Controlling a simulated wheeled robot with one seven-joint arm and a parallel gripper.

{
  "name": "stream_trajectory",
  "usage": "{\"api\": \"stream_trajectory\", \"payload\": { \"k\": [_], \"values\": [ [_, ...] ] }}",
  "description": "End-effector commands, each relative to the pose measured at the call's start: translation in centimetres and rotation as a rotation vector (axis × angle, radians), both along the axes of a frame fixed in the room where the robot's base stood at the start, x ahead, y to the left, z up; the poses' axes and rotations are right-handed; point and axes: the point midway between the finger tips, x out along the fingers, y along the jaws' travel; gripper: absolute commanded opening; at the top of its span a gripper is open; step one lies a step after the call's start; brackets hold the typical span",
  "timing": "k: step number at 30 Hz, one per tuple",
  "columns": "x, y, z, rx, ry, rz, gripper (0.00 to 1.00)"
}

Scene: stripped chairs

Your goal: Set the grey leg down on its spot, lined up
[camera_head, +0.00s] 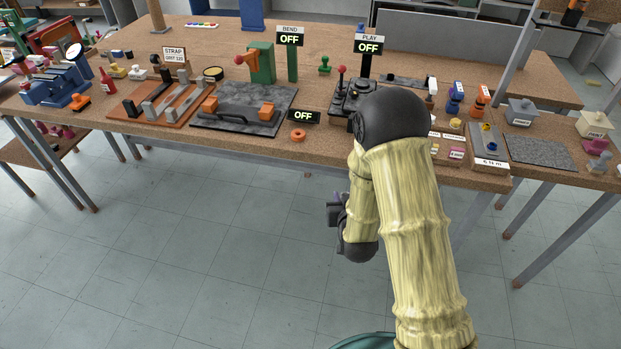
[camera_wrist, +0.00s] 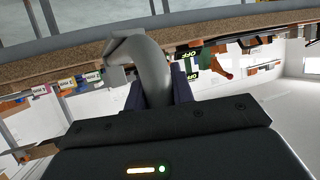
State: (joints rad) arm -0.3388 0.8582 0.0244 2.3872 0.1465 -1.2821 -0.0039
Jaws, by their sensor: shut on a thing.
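The grey leg (camera_wrist: 150,65) is a smooth, bent grey bar in the wrist view, its far end hooked to the left. My gripper (camera_wrist: 158,92) is shut on it, with dark fingers on both sides. In the head view my gripper (camera_head: 336,208) is a small dark shape below the front edge of the bench, over the open floor. My own arm hides part of it, and I cannot make out the leg there. No spot is clearly marked as the leg's; I cannot tell which surface it is.
The long cork-topped bench (camera_head: 235,150) is crowded. The floor in front is clear.

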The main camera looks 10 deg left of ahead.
Motion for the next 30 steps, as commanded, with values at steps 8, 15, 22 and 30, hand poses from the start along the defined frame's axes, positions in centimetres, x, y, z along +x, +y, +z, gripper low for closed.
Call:
{"api": "stream_trajectory", "payload": {
  "k": [8,15,22,30],
  "values": [
    [-0.9,-10.0,-5.8,-0.002,0.002,-0.138,0.0],
    [-1.3,-15.4,-8.9,-0.001,-0.001,-0.212,0.0],
    [-1.2,-15.4,-8.9,0.002,-0.005,-0.211,0.0],
    [-1.2,-15.3,-8.9,0.001,-0.004,-0.209,0.0]
  ]
}}
